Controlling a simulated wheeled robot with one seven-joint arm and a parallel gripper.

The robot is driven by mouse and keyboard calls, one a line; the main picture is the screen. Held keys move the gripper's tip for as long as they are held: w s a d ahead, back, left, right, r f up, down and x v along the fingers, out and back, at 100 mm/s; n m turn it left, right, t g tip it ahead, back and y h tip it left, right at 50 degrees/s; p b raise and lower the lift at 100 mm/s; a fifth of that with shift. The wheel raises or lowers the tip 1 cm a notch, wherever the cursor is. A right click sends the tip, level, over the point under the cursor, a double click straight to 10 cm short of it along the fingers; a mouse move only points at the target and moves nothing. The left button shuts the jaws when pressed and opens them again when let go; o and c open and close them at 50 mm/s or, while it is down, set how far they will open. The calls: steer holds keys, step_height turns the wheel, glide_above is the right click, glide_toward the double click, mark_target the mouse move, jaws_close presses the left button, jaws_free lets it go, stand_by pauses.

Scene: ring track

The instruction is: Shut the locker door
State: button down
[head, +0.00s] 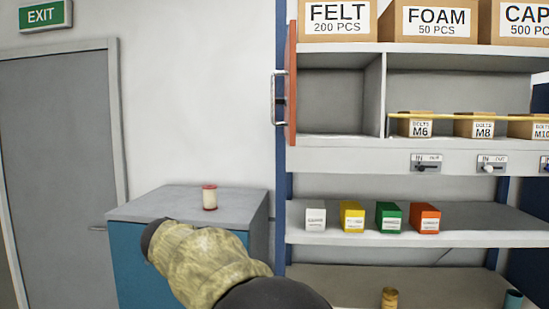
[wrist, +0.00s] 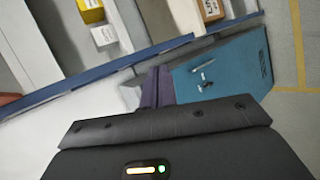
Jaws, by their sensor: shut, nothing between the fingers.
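The locker door (head: 291,85) is a red-orange panel with a silver bar handle (head: 274,97) at the upper left of the shelf unit. It stands open, seen nearly edge-on, and the grey compartment (head: 335,95) beside it is open and looks empty. My gripper (wrist: 158,82) shows in the wrist view as two dark fingers pressed together, with nothing between them. It is apart from the door. In the head view my arm reaches up from the bottom in front of the teal cabinet, and the fingers are hidden there.
The teal cabinet (head: 240,207) carries a red-and-cream spool (head: 209,197); its front also shows in the wrist view (wrist: 225,65). Small coloured boxes (head: 389,217) stand on the middle shelf. Bolt boxes (head: 474,125) sit behind a yellow bar. The wall left of the door is clear.

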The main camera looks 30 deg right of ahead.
steer(key=s+a+r+m+h+p, duration=0.1)
steer(key=r+h+p, duration=0.1)
steer(key=r, duration=1.2)
steer(key=s+a+r+m+h+p, duration=0.1)
steer(key=r+h, duration=0.4)
steer(key=r, duration=0.9)
steer(key=shift+a+m+h+p, duration=0.3)
steer(key=shift+a+m+p, duration=0.1)
steer(key=shift+a+m, duration=0.35)
steer(key=s+p+x, duration=0.1)
steer(key=p+x, duration=0.1)
steer(key=x, duration=0.4)
steer(key=s+p+x, duration=0.1)
steer(key=p+x, duration=0.2)
steer(key=x, duration=0.4)
steer(key=shift+s+d, duration=0.3)
steer(key=shift+d, duration=0.05)
steer(key=shift+s+d+f, duration=0.1)
steer(key=shift+f, duration=0.05)
